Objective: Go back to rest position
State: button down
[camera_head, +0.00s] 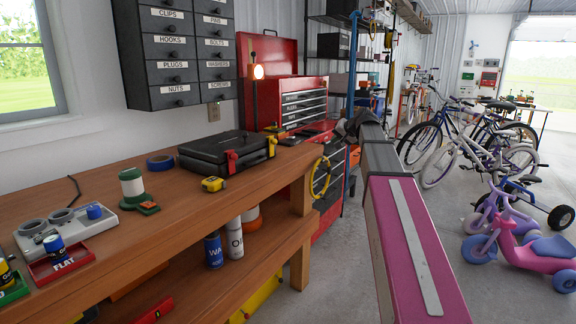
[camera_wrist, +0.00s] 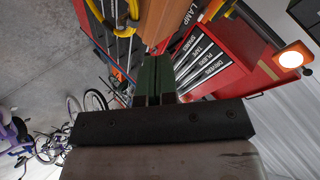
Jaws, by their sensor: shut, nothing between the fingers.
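My gripper (camera_wrist: 154,68) shows in the wrist view as two dark green fingers side by side, shut with nothing between them. Beyond the fingertips are the red tool chest (camera_wrist: 215,50) with labelled drawers and an edge of the wooden bench (camera_wrist: 157,20). In the head view my arm reaches forward past the right end of the workbench (camera_head: 225,190). The gripper itself is hard to make out there, near the red tool chest (camera_head: 304,100).
A black case (camera_head: 225,150), a yellow tape measure (camera_head: 213,184) and a grey tray (camera_head: 65,228) lie on the bench. A lit lamp (camera_head: 258,72) stands behind. Bicycles (camera_head: 465,140) and a pink tricycle (camera_head: 525,250) stand at right. Some floor (camera_head: 345,270) is clear.

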jog(key=s+a+f+g+h, duration=0.1)
jog(key=s+f+g, duration=0.1)
jog(key=s+f, duration=0.5)
jog(key=s+f+n+g+h, duration=0.1)
jog(key=s+f, duration=0.2)
jog(key=f, duration=0.8)
jog(key=s+a+f+g+h, duration=0.15)
jog(key=s+f, duration=0.35)
jog(key=f, duration=0.5)
jog(key=s+d+f+n+g+h, duration=0.1)
jog(key=s+f+n+g+h, duration=0.1)
jog(key=s+f, duration=1.4)
jog(key=shift+s+d+g+h, duration=0.4)
jog(key=shift+s+g+h, duration=0.05)
jog(key=shift+s+g, duration=0.7)
